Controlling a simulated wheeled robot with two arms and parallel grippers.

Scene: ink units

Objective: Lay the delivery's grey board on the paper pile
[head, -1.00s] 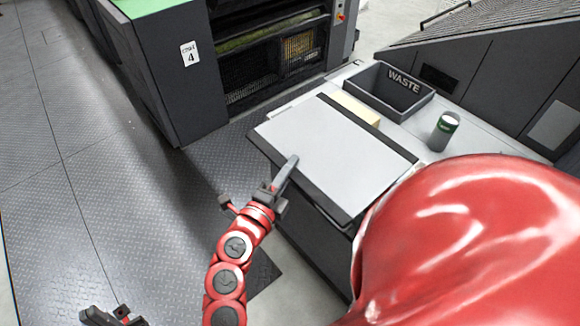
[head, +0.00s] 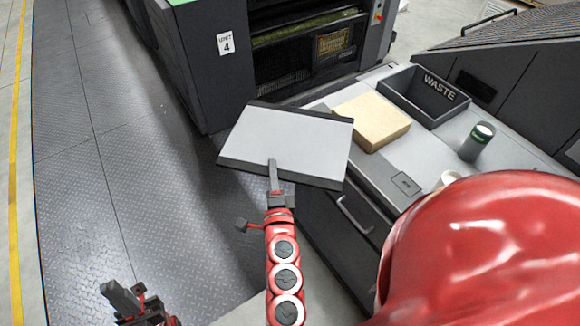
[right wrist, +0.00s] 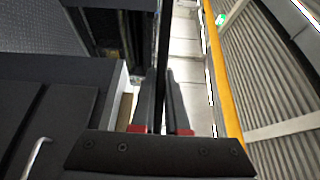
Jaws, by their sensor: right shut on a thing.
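A light grey board (head: 290,140) with dark strips along two opposite edges is in the head view, held out past the left end of the counter. My right gripper (head: 274,176) is shut on its near edge. In the right wrist view the board (right wrist: 164,50) is a thin dark upright line between the fingers (right wrist: 162,100). A cream block (head: 372,122), which looks like a paper stack, lies on the counter just right of the board. I cannot tell for sure that it is the paper pile. My left gripper (head: 122,298) is low at the left, apart from everything; its jaws are unclear.
A grey bin marked WASTE (head: 425,95) stands behind the cream block. A dark can with a green band (head: 477,142) and a pale cup (head: 447,179) stand on the counter (head: 510,160). A dark press unit (head: 215,85) is at the back. The floor at left is clear.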

